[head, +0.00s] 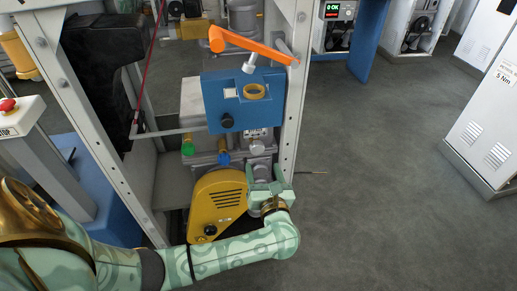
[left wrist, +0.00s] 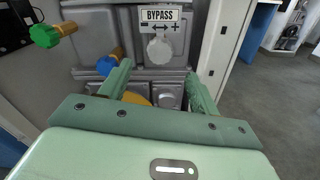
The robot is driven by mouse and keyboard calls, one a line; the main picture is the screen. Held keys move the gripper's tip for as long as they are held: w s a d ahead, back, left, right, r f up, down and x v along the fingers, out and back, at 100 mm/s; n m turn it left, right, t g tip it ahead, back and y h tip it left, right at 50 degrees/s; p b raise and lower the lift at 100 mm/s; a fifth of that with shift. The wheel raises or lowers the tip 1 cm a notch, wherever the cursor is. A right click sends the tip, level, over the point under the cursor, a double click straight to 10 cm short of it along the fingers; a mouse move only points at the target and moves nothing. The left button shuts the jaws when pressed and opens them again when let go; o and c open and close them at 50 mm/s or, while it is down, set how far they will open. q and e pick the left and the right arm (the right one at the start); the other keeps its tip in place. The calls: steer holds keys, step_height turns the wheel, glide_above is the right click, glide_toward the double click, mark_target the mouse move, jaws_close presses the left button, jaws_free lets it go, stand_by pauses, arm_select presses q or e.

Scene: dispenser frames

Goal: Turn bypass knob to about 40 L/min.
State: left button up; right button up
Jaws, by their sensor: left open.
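The bypass knob (left wrist: 159,50) is a round light-grey knob just under the BYPASS label (left wrist: 159,16) with its minus and plus arrow marks. In the head view the knob (head: 257,146) sits on the grey machine inside the frame, below the blue panel. My left gripper (head: 266,173) is open and empty just below the knob. In the left wrist view its fingers (left wrist: 158,72) stand apart to the left and right, with the knob above and between the tips, apart from them. No flow reading can be made out. My right gripper is not in view.
A green knob (left wrist: 45,36) and a blue knob (left wrist: 110,64) are left of the bypass knob. A yellow cover (head: 217,205) is left of my gripper. A frame post (head: 294,110) stands close on the right. The floor (head: 390,160) beyond is open.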

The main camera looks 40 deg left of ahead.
mark_target(257, 151)
arm_select(q)
steer(key=x, duration=0.2)
steer(key=b+x, duration=0.1)
steer(key=x, duration=0.1)
steer(key=b+x, duration=0.1)
steer(key=x, duration=0.2)
steer(key=shift+f, duration=0.35)
steer(key=b+x, duration=0.1)
steer(key=x, duration=0.2)
steer(key=shift+r, duration=0.15)
steer(key=shift+w+a+r, duration=0.1)
steer(key=shift+w+a, duration=0.05)
steer(key=shift+w, duration=0.05)
steer(key=c, duration=1)
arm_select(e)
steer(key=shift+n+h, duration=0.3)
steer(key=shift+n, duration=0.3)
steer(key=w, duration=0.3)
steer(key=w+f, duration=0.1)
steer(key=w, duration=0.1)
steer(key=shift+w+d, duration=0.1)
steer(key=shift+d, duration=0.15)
